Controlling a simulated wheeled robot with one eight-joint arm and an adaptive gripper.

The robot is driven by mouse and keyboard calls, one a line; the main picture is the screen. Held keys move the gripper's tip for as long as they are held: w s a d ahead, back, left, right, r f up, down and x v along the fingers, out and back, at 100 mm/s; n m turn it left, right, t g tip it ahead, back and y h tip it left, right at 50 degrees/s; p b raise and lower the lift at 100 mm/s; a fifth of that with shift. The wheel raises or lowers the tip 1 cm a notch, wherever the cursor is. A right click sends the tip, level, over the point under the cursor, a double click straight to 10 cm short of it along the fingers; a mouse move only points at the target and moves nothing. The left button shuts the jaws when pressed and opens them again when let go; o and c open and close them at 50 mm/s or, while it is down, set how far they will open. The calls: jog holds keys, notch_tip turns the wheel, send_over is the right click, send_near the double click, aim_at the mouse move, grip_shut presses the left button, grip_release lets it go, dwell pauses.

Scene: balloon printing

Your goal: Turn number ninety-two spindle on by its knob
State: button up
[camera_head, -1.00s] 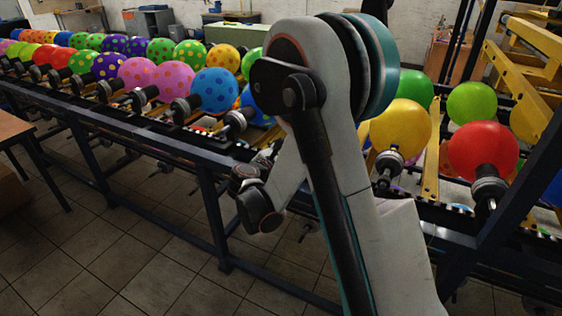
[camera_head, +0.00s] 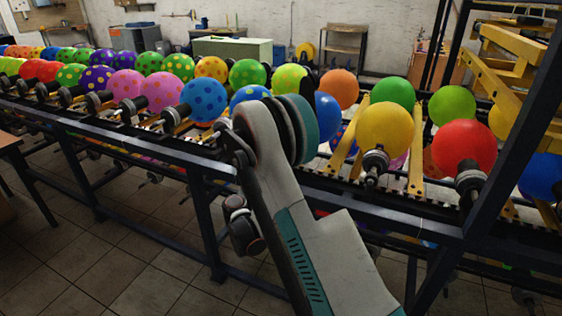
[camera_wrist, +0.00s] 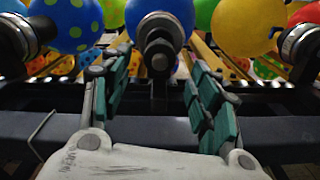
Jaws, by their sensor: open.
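In the wrist view my gripper (camera_wrist: 158,72) is open and empty, its two teal-padded fingers spread apart. A dark spindle knob (camera_wrist: 160,54) carrying a plain blue balloon (camera_wrist: 155,14) is centred between and just beyond the fingertips. I cannot read any number, so I cannot tell which spindle is ninety-two. In the head view a plain blue balloon (camera_head: 326,118) shows partly behind my arm; its spindle and my gripper are hidden there.
Neighbouring spindles stand close on both sides: a dotted blue balloon's spindle (camera_wrist: 18,38) left and a yellow balloon's spindle (camera_wrist: 300,42) right. A dark rail (camera_wrist: 270,130) crosses under the fingers. A dark slanted post (camera_head: 510,150) stands at right in the head view.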

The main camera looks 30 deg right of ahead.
jog(key=b+x, duration=0.1)
jog(key=x, duration=0.6)
jog(key=shift+b, duration=0.35)
jog(key=shift+c, duration=0.6)
jog(key=c, duration=1)
